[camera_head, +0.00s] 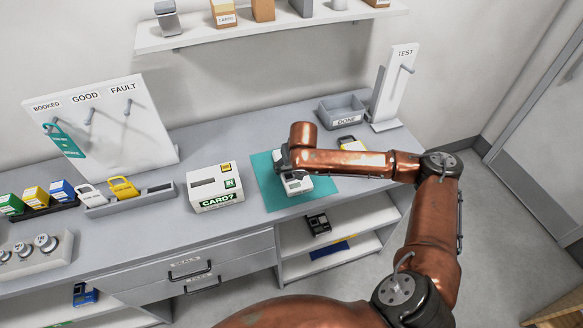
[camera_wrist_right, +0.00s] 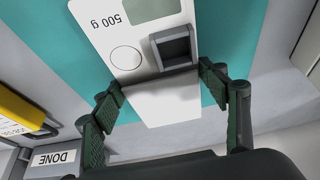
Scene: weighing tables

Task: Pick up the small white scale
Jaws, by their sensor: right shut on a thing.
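The small white scale (camera_head: 297,187) rests on or just above the teal mat (camera_head: 263,184) on the grey table, partly hidden under my right arm. In the right wrist view, the scale (camera_wrist_right: 118,40) shows a "500 g" mark, a round outline, a grey display and a dark square recess. My right gripper (camera_head: 287,170) is over the scale from above. In the wrist view, the fingers of the right gripper (camera_wrist_right: 162,84) are on either side of the scale's near end, shut on it. I cannot tell whether the scale is clear of the mat. My left gripper is not in view.
A white "CARD?" box (camera_head: 215,188) stands left of the mat. A grey "DONE" tray (camera_head: 341,111) and a "TEST" stand (camera_head: 395,88) are at the back right. A white and yellow item (camera_head: 349,144) lies behind my arm. A pegboard (camera_head: 100,125) stands at the back left.

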